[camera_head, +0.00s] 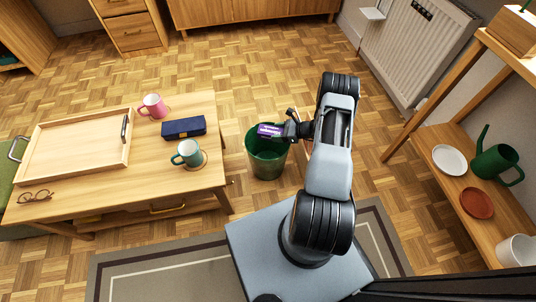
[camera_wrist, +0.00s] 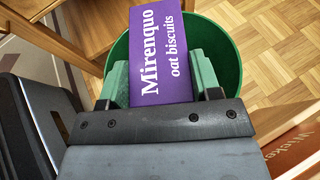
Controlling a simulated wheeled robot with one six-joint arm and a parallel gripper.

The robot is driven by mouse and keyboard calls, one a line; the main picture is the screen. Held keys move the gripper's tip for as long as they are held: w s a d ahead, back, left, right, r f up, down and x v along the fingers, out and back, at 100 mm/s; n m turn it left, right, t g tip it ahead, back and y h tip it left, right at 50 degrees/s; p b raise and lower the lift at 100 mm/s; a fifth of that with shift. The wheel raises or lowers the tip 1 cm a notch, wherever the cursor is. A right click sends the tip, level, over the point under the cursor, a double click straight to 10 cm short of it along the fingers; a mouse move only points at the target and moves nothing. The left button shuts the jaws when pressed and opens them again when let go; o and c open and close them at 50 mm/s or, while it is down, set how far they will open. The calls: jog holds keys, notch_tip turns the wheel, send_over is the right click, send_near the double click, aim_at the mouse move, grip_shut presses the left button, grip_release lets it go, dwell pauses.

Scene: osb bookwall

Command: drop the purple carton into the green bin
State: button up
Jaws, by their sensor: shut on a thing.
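The purple carton (camera_wrist: 158,50), lettered "Mirenquo oat biscuits", is held between the two fingers of my gripper (camera_wrist: 158,80) in the wrist view. In the head view the purple carton (camera_head: 270,130) shows at the tip of my gripper (camera_head: 280,130), over the green bin. The green bin (camera_head: 265,163) stands on the parquet floor beside the low table. In the wrist view the rim of the green bin (camera_wrist: 226,50) curves around behind the carton. My gripper and the carton hide part of the bin's opening.
A low table (camera_head: 130,192) left of the bin holds a wooden tray (camera_head: 75,158), a pink mug (camera_head: 153,105), a teal mug (camera_head: 187,153), a dark blue case (camera_head: 183,127) and glasses (camera_head: 36,197). A wooden shelf with a green watering can (camera_head: 495,160) stands at right.

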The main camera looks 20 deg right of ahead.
jog(key=o, duration=1)
jog(key=shift+c, duration=0.2)
jog(key=shift+d, duration=0.1)
jog(key=p+v, duration=0.3)
jog(key=v, duration=1)
jog(key=shift+s+d, duration=0.25)
jog(key=shift+r, duration=0.1)
